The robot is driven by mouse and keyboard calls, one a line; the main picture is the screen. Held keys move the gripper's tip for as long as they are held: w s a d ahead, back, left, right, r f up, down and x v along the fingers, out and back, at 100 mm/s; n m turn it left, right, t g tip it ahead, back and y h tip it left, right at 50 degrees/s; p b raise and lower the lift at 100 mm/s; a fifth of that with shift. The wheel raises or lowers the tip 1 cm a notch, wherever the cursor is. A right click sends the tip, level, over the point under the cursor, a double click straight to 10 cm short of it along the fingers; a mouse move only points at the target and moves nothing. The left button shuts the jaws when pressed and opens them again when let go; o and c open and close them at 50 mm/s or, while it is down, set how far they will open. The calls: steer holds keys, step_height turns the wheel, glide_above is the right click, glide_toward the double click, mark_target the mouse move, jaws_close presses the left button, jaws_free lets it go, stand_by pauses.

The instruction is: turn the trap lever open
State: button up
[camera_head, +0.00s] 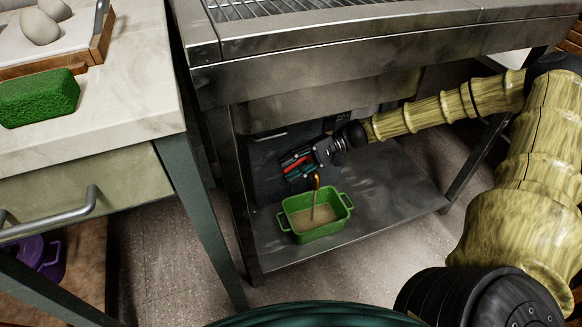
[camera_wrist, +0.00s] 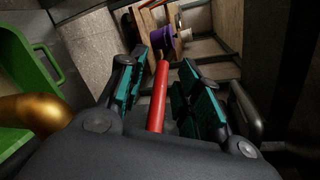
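The red trap lever (camera_wrist: 160,95) runs as a straight bar between my gripper's two teal-padded fingers in the wrist view. My gripper (camera_wrist: 162,88) is open around it, with narrow gaps seeming to show on both sides. In the head view my gripper (camera_head: 295,163) is under the sink, and a bit of red shows between its fingers. A brass spout (camera_head: 316,181) points down below it, and a thin brownish stream falls into a green tub (camera_head: 327,229). The spout also shows as a gold shape in the wrist view (camera_wrist: 32,112).
The tub stands on the metal lower shelf (camera_head: 385,205), which is clear to its right. The shelf's front left leg (camera_head: 240,205) is close to my gripper. A counter (camera_head: 125,100) with a green sponge block (camera_head: 38,97) stands at left. A purple pot (camera_wrist: 160,38) is farther off.

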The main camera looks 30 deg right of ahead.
steer(key=v, duration=1.2)
